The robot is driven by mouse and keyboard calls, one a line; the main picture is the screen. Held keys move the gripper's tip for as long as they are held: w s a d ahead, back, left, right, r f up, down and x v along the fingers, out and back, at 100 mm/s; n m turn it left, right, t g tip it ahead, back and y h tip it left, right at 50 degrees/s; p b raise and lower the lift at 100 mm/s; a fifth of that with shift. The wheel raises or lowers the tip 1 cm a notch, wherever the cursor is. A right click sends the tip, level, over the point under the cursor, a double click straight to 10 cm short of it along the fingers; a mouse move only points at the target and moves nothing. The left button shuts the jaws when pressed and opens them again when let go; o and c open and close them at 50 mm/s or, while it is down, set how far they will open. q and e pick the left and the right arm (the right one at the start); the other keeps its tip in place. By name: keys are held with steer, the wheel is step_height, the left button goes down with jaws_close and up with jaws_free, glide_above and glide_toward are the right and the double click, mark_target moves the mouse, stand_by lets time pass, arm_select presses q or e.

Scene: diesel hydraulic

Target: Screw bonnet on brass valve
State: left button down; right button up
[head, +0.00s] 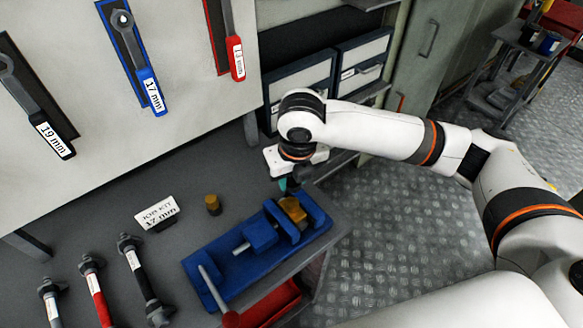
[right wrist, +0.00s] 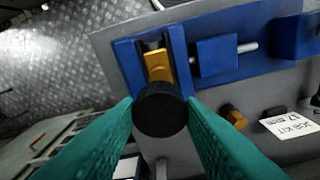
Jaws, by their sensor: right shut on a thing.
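The brass valve (head: 293,209) is clamped in the blue vise (head: 212,271) at the bench's right end. It also shows in the right wrist view (right wrist: 158,66). My right gripper (head: 287,185) is just above and behind the valve in the head view. In the right wrist view its teal fingers (right wrist: 160,112) are shut on a dark round piece (right wrist: 160,108), which lines up with the valve and hides part of it. I cannot tell whether this piece is the bonnet or whether it touches the valve. My left gripper is not in view.
A small brass fitting (head: 213,205) stands on the bench beside the job kit 17 mm card (head: 157,212). Several wrenches lie at the front left, including a red one (head: 96,290). A blue 17 mm wrench (head: 148,88) hangs on the panel. Blue drawers (head: 300,90) stand behind.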

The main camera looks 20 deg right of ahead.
steer(key=shift+s, duration=0.15)
steer(key=shift+r+p, duration=0.1)
steer(key=shift+p, duration=0.3)
steer(key=shift+f+b, duration=1.05)
steer(key=shift+f, duration=1.65)
steer(key=shift+r, duration=0.1)
steer(key=shift+p, duration=0.5)
